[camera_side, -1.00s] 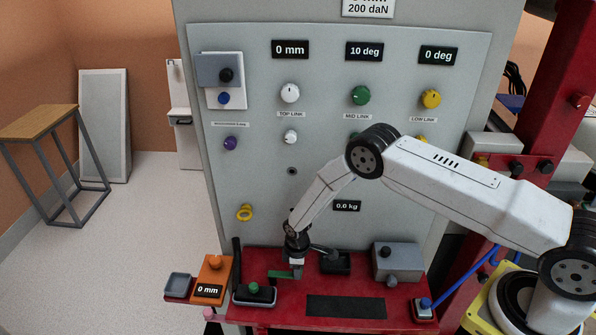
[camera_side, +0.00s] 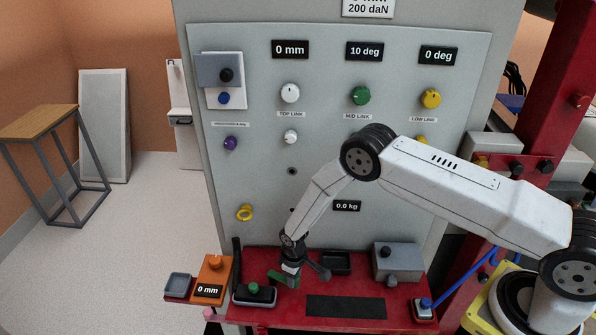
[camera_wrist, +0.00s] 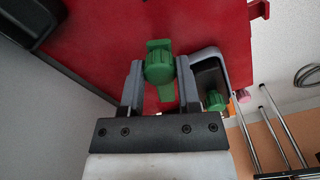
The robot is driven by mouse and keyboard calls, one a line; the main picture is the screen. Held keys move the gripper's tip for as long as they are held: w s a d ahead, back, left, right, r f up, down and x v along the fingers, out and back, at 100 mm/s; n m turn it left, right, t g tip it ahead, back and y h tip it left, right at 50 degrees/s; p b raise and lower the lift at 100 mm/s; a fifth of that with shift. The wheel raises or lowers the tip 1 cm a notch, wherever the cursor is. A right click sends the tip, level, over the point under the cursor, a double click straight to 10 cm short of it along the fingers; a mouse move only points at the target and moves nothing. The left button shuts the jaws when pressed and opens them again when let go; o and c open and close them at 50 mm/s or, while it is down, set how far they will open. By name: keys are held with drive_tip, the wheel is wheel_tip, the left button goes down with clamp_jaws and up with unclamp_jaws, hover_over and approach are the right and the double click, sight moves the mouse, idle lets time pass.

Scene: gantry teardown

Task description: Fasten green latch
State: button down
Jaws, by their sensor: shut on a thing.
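The green latch (camera_wrist: 159,68) sits between the two grey fingers of my gripper (camera_wrist: 160,82) in the wrist view, over the red table. In the side view the latch (camera_side: 280,277) shows as a green bar low on the red table, slanting down to the right, partly hidden by my gripper (camera_side: 291,279). My gripper is shut on the latch, pointing down and a little tilted.
A grey-rimmed black box with a green knob (camera_side: 253,288) stands close to the left of the latch. An open black tray (camera_side: 336,262) and a grey box (camera_side: 398,262) stand to the right. A dark flat pad (camera_side: 346,307) lies in front.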

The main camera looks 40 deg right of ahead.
drive_tip(key=a+m, duration=0.1)
drive_tip(key=m, duration=0.1)
drive_tip(key=shift+s+a+m, duration=0.25)
drive_tip(key=shift+a+m, duration=0.15)
drive_tip(key=a+m, duration=0.2)
drive_tip(key=m, duration=0.1)
drive_tip(key=shift+a+m, duration=0.2)
drive_tip(key=shift+m, duration=0.1)
drive_tip(key=a+m, duration=0.1)
drive_tip(key=w+a+m, duration=0.1)
drive_tip(key=m, duration=0.1)
drive_tip(key=shift+a+m, duration=0.1)
drive_tip(key=shift+m, duration=0.2)
drive_tip(key=shift+w+a+m, duration=0.3)
drive_tip(key=shift+a+m, duration=0.15)
drive_tip(key=shift+m, duration=0.4)
drive_tip(key=shift+w+a+m, duration=0.3)
drive_tip(key=shift+a+m, duration=0.1)
drive_tip(key=shift+m, duration=0.45)
drive_tip(key=shift+c, duration=1.6)
unclamp_jaws()
drive_tip(key=shift+r, duration=0.15)
wheel_tip(320, 180, up, 8)
drive_tip(key=shift+f, duration=0.2)
